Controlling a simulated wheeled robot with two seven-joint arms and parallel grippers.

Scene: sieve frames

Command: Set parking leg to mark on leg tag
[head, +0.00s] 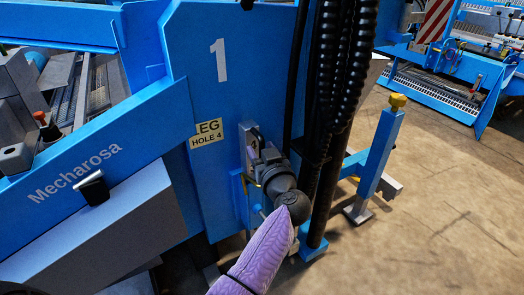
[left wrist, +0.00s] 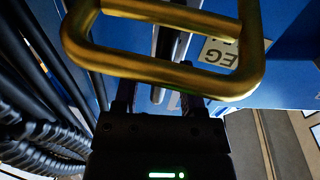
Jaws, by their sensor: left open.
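The leg tag (head: 207,132) on the blue machine panel reads "LEG HOLE 4". Part of it shows upside down in the left wrist view (left wrist: 220,53). My left gripper (head: 255,150) is open beside the panel, just right of and below the tag. In the left wrist view, a brass loop handle (left wrist: 165,68) crosses in front of the open fingers (left wrist: 158,95); I cannot tell whether they touch it. A small yellow part of it shows beside my gripper in the head view. The parking leg and its holes are mostly hidden by my gripper and wrist. My right gripper is not in view.
Black corrugated hoses (head: 335,90) hang close to the right of my left gripper. A blue post with a yellow top (head: 380,150) stands further right. A grey cover with a black handle (head: 93,187) is at left. The floor (head: 440,210) at right is clear.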

